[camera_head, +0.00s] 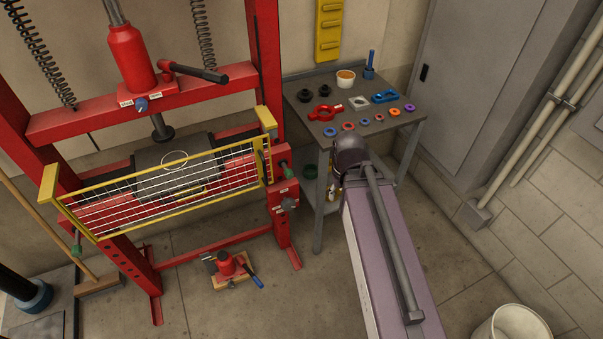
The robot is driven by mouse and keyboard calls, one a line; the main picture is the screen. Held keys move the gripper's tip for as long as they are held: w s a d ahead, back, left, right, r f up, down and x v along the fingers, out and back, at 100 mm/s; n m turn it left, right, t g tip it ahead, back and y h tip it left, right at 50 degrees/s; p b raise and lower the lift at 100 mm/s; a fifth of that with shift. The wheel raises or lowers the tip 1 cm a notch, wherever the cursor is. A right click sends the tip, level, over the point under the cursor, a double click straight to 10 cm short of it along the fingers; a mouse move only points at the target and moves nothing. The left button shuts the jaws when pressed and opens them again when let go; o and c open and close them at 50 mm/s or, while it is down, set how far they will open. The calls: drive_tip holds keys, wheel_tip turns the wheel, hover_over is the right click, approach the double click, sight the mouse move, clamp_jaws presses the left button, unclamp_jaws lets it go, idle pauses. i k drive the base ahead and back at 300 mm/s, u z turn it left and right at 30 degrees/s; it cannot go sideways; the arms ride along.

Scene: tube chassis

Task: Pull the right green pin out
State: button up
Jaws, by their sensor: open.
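The right green pin (284,165) shows as a small green end at the right upright of the red press frame, beside the yellow guard's right end. Its shaft is mostly hidden. A second green pin (77,246) is at the left upright, below the guard's left corner. The yellow guard (165,190) with white mesh spans the front of the press. My gripper's fingers do not show in this view; only my purple and grey arm parts are seen, to the right of the press.
A grey table (327,137) with coloured rings and tools stands right of the press. A small red jack (227,264) sits on the floor in front. A white bucket (510,325) is at the lower right. Floor between jack and bucket is partly free, crossed by my arm.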

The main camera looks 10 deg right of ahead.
sight(289, 175)
drive_tip(key=z, duration=1.3)
drive_tip(key=k, duration=0.65)
drive_tip(key=u, duration=1.8)
